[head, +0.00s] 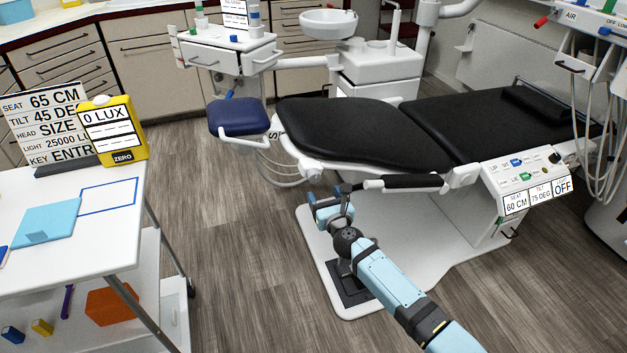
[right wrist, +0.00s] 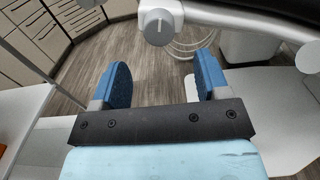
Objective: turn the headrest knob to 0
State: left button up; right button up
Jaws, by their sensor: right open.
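A round pale grey knob with a raised bar (right wrist: 158,26) sits on the white chair frame at the top of the right wrist view. It appears to be the white knob (head: 312,168) under the left end of the black chair pad in the head view. My right gripper (head: 328,203) is open and empty, below and apart from the knob. In the right wrist view its two blue fingers (right wrist: 162,80) are spread, with the knob beyond them and roughly centred. The knob's setting and any scale marks are not readable. My left gripper is in neither view.
A padded armrest (head: 412,182) lies just right of my right gripper. The white chair base (head: 400,235) is below it. A control panel (head: 528,180) is at the right. A white cart (head: 50,190) with cards stands left. Floor between cart and chair is clear.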

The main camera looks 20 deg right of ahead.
aim_at(316, 180)
jog(key=w+b, duration=0.1)
jog(key=w, duration=0.3)
jog(key=shift+f, duration=0.1)
jog(key=w+b, duration=0.1)
jog(key=w, duration=0.2)
jog(key=shift+w+a, duration=0.15)
jog(key=shift+w, duration=0.2)
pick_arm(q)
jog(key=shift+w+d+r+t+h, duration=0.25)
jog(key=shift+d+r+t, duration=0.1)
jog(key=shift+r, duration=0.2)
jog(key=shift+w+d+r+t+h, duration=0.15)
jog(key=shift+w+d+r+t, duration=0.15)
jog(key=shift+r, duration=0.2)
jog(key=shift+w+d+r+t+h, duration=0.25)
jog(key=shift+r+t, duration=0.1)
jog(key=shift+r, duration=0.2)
pick_arm(e)
jog(key=shift+w, duration=0.45)
jog(key=c, duration=0.9)
